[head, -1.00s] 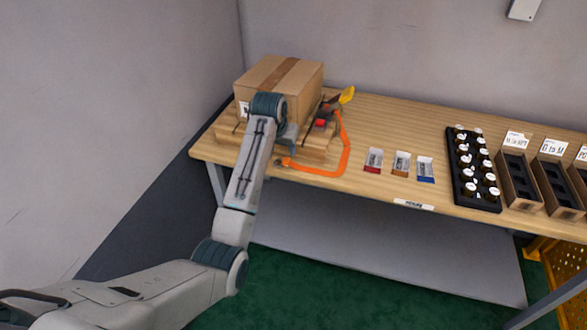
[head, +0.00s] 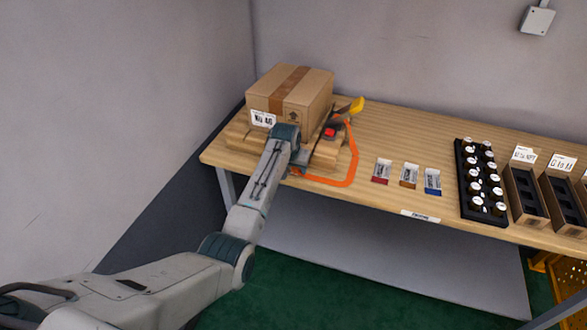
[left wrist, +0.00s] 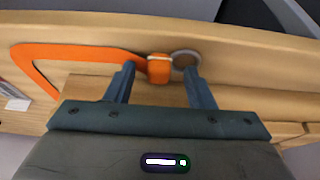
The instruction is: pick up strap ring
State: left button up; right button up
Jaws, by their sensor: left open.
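The strap is an orange band (head: 352,165) that loops over the table beside a wooden pallet. In the left wrist view the orange strap (left wrist: 75,53) ends in an orange block (left wrist: 159,69) with a pale band. A grey metal ring (left wrist: 186,59) sits at that end, lying on the wood. My left gripper (left wrist: 160,80) is open, with its two fingers on either side of the orange block and ring, and nothing is gripped. In the head view the left gripper (head: 300,160) is partly hidden by its arm, at the pallet's front right. My right gripper is not in view.
A cardboard box (head: 310,98) stands on the pallet (head: 240,133). A red-buttoned buckle (head: 330,132) with a yellow handle (head: 357,105) is at its right.

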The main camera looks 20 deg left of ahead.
pick_arm(q)
jog(key=shift+f, duration=0.2)
jog(key=c, duration=1.1)
jog(key=shift+o, duration=0.2)
jog(key=shift+r, duration=0.1)
